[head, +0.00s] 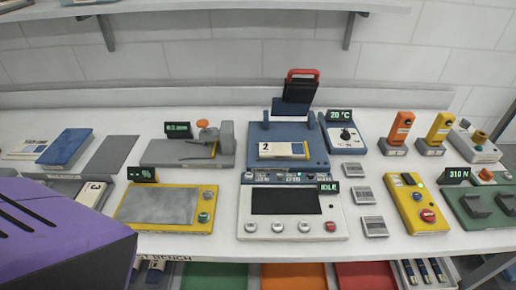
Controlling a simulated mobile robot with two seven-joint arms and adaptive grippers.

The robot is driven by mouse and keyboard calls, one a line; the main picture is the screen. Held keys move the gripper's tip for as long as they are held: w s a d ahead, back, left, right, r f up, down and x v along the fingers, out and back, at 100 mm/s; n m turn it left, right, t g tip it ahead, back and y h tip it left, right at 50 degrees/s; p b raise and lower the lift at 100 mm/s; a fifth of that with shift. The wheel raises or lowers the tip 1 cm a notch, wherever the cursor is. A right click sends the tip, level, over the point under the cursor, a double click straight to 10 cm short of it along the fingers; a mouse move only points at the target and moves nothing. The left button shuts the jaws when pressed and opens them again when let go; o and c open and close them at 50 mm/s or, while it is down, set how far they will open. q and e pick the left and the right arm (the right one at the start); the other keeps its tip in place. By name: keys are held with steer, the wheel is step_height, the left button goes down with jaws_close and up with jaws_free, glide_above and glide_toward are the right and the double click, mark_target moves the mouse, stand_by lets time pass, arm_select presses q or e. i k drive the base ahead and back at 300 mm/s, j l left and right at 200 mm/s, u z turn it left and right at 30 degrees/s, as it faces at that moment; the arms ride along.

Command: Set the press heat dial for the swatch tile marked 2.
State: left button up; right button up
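The swatch tile marked 2 (283,150) is cream-coloured and lies on the bed of the blue press (258,131). The press's dark upper part with a red handle (303,73) stands raised at the back. Right of it is a blue dial unit (330,131) with a dark round knob (346,134); its display (340,115) reads 20 °C. The knob's exact pointer direction is too small to tell. Neither of my grippers is in view.
A white console (290,228) with an IDLE display stands in front of the press. Small grey blocks (365,195) and a yellow button box (416,202) lie right of it. A tile marked 3 (91,194) lies left. A large purple shape hides the lower left.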

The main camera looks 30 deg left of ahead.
mark_target(346, 137)
steer(key=i+j+u, duration=0.1)
steer(key=i+u, duration=0.55)
steer(key=u, duration=0.25)
